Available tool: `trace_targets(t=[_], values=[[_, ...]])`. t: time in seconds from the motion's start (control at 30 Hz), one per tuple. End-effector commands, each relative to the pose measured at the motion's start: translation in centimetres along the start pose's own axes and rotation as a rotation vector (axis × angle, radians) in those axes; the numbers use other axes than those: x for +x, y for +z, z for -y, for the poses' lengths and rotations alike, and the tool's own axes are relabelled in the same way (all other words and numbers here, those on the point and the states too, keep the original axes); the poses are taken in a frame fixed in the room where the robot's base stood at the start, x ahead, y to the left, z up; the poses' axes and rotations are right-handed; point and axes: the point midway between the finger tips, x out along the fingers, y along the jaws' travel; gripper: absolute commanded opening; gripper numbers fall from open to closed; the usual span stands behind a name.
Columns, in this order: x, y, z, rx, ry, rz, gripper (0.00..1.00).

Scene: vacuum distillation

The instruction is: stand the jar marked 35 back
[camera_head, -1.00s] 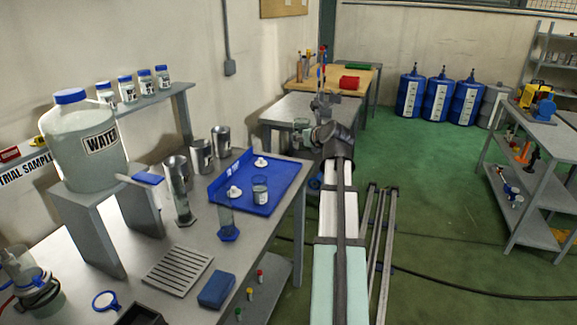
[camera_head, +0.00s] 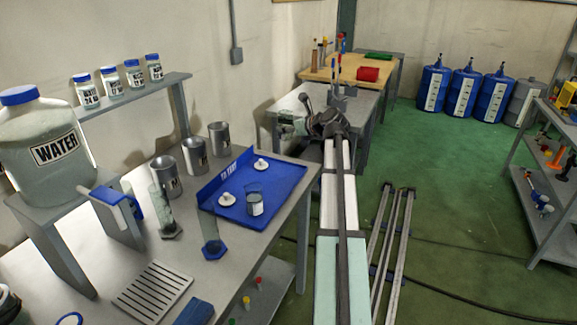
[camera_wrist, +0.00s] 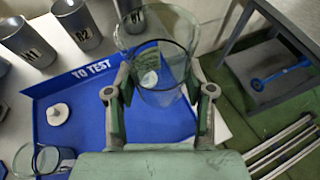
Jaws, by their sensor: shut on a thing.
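My gripper (camera_wrist: 160,88) is shut on a clear, open-topped glass jar (camera_wrist: 160,52), one finger on each side of it. No number shows on this jar. In the wrist view the held jar appears over the blue "TO TEST" tray (camera_wrist: 62,115), with tray showing through its glass. In the head view my gripper (camera_head: 318,122) and the held jar (camera_head: 292,126) are small, beyond the tray (camera_head: 285,188). Another glass jar (camera_head: 255,204) stands on the tray and also shows in the wrist view (camera_wrist: 38,160); its marking is unreadable.
White lids (camera_head: 228,200) lie on the tray. Metal cans (camera_head: 194,154) stand left of it, and a glass cylinder (camera_head: 211,240) in front. The WATER jug (camera_head: 45,150) and capped sample jars (camera_head: 134,75) are farther left. A grey table (camera_wrist: 270,70) is at right.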

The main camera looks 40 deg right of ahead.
Motion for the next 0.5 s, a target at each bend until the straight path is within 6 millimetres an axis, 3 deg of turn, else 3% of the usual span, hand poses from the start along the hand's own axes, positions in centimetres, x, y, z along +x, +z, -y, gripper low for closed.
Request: trace_targets(t=[0.3,0.5], values=[[2.9,-7.2,-0.1,0.003,-0.001,-0.002,0.10],[4.0,-9.7,0.0,0.002,-0.002,0.000,0.10]])
